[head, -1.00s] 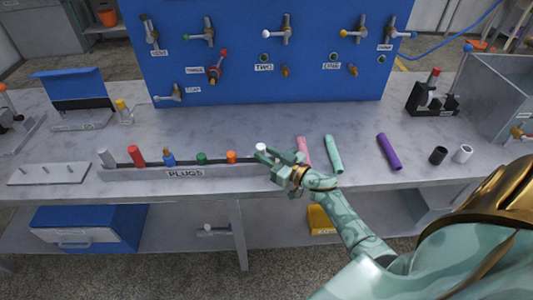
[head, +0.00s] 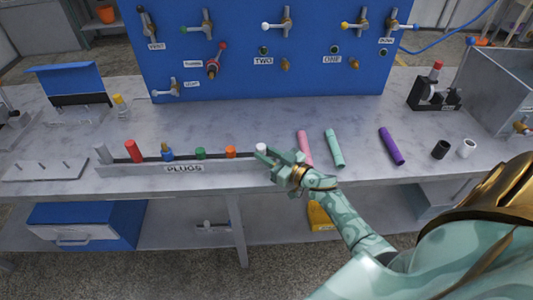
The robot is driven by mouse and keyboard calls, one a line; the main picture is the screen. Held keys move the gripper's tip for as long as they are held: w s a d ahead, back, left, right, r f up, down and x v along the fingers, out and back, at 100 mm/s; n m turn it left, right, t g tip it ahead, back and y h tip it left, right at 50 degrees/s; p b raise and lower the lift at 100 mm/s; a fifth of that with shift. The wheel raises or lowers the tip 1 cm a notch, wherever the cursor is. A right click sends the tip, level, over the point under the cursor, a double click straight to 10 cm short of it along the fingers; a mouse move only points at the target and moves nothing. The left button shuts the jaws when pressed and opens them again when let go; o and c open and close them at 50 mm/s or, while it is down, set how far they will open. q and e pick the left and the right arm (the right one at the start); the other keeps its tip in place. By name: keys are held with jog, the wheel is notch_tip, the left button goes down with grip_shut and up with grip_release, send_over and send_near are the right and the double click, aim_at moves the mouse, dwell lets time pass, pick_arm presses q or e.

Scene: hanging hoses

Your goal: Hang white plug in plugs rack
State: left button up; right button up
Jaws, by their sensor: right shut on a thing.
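The white plug (head: 261,147) is upright at the right end of the plugs rack (head: 130,171), a long grey rack labelled PLUGS at the bench's front edge. My right gripper (head: 265,157) is shut on the white plug, reaching it from the right. The plug's lower part is hidden by the fingers, so I cannot tell how deep it sits in the rack. My left gripper is out of view.
The rack also holds a grey, a red (head: 133,151), a blue, a green and an orange plug (head: 231,152). Pink, mint and purple (head: 391,146) tubes lie to the right, beside black and white cylinders. A blue valve panel (head: 260,80) stands behind.

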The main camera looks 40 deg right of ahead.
jog(key=shift+f, duration=0.2)
jog(key=o, duration=1)
jog(key=shift+s, duration=0.1)
jog(key=shift+o, duration=0.2)
jog(key=p+v, duration=0.2)
jog(key=v, duration=1.4)
jog(key=shift+r, duration=0.15)
